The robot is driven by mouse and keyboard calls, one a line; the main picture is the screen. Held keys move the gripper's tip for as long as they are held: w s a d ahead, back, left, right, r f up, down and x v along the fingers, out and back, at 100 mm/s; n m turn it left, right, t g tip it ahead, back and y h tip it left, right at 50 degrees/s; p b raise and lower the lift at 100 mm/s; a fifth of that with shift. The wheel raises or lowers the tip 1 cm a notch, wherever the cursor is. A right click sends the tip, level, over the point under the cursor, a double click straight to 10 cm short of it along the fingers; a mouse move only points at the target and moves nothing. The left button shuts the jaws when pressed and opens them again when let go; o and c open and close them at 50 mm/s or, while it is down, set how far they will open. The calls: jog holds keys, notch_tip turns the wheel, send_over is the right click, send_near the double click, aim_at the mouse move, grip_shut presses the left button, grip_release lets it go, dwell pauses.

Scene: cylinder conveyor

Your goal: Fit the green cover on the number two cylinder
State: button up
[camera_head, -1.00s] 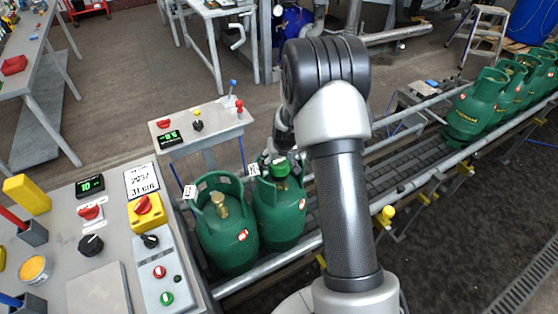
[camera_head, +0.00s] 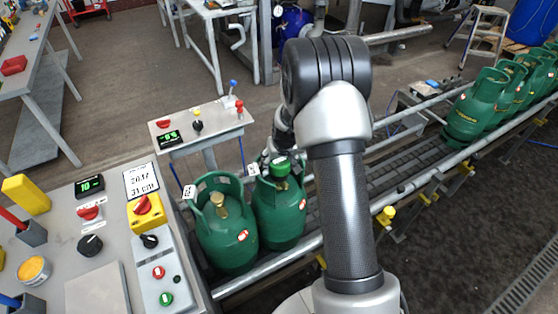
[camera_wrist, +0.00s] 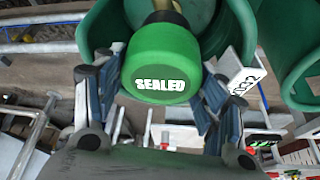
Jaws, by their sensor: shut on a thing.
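The green cover, marked "SEALED", (camera_wrist: 160,65) is between the two fingers of my gripper (camera_wrist: 160,92), which is shut on it. Brass valve metal shows just beyond the cover in the wrist view, so the cover is at the valve top; how far down it sits I cannot tell. In the head view the cover (camera_head: 281,168) is over the right one of two near green cylinders (camera_head: 279,215), inside its collar. My gripper is largely hidden behind the arm and collar there. The left near cylinder (camera_head: 228,240) has a bare brass valve. The small tags are too blurred to read surely.
The cylinders stand on a roller conveyor (camera_head: 385,178) with side rails. Several more green cylinders (camera_head: 475,108) stand farther up it at right. A control panel (camera_head: 95,290) is at lower left, and a small lever console (camera_head: 205,140) stands behind the near cylinders.

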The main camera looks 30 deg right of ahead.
jog(key=shift+f+b, duration=1.1)
jog(key=shift+f, duration=0.2)
jog(key=shift+f, duration=1.1)
jog(key=o, duration=0.9)
jog(key=shift+o, duration=0.2)
jog(key=shift+r, duration=0.1)
jog(key=v, duration=1.2)
